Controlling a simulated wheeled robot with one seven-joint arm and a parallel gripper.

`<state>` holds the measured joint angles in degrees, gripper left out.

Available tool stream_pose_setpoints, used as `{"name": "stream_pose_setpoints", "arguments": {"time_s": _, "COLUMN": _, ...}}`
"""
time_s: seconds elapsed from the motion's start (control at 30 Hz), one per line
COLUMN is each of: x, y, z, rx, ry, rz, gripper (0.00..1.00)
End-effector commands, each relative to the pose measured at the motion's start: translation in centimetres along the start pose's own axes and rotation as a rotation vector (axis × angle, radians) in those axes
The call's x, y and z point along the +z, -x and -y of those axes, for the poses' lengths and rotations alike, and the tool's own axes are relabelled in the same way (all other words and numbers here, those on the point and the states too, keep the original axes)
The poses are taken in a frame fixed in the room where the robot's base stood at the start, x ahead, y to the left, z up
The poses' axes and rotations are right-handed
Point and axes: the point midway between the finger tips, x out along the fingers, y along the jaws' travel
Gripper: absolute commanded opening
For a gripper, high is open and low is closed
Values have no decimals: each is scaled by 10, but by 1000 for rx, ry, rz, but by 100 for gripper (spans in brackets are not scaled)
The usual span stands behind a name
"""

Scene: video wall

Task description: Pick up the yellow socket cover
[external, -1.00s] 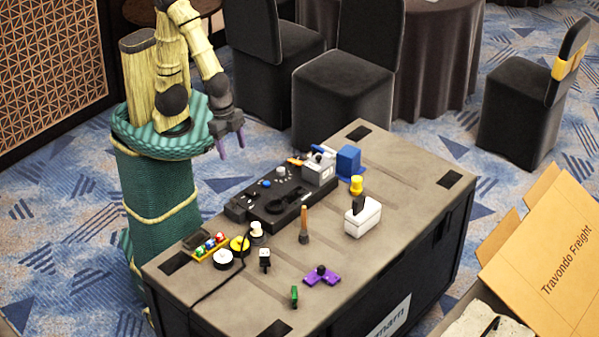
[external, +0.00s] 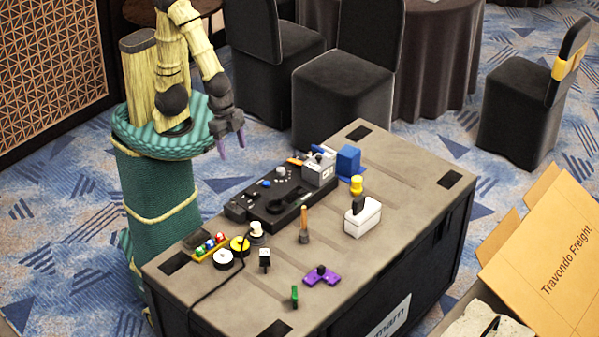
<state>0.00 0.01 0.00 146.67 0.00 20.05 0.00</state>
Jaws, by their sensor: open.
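A flat yellow disc (external: 240,244), which looks like the socket cover, lies near the left end of the table, touching or very close to a white disc (external: 223,259). A yellow knob-like piece (external: 356,185) stands farther right, by the blue block; I cannot tell for certain which yellow thing is the cover. My gripper (external: 231,147) is open and empty, with purple fingertips pointing down. It hangs high beyond the table's far left edge, well apart from both yellow things.
A black panel (external: 262,208) with a grey device (external: 319,170) and a blue block (external: 348,160) lines the far side. A tray of colored pieces (external: 211,248), a wooden-handled tool (external: 304,226), a white box (external: 362,217) and a purple piece (external: 321,276) stand around. The right table end is clear.

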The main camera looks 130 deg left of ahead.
Motion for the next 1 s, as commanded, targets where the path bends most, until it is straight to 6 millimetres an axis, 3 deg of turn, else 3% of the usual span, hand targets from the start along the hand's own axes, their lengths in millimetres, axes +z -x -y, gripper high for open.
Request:
{"name": "stream_pose_setpoints", "arguments": {"time_s": 0.63, "x": -7, "y": -2, "z": 4, "rx": -3, "ry": -1, "rz": 2, "gripper": 59}}
{"name": "stream_pose_setpoints", "arguments": {"time_s": 0.77, "x": -32, "y": -11, "z": 20, "rx": -12, "ry": -12, "rz": 13, "gripper": 59}}
{"name": "stream_pose_setpoints", "arguments": {"time_s": 0.87, "x": -63, "y": -22, "z": 44, "rx": -20, "ry": -29, "rz": 28, "gripper": 59}}
{"name": "stream_pose_setpoints", "arguments": {"time_s": 1.0, "x": -106, "y": -39, "z": 91, "rx": -27, "ry": -59, "rz": 53, "gripper": 59}}
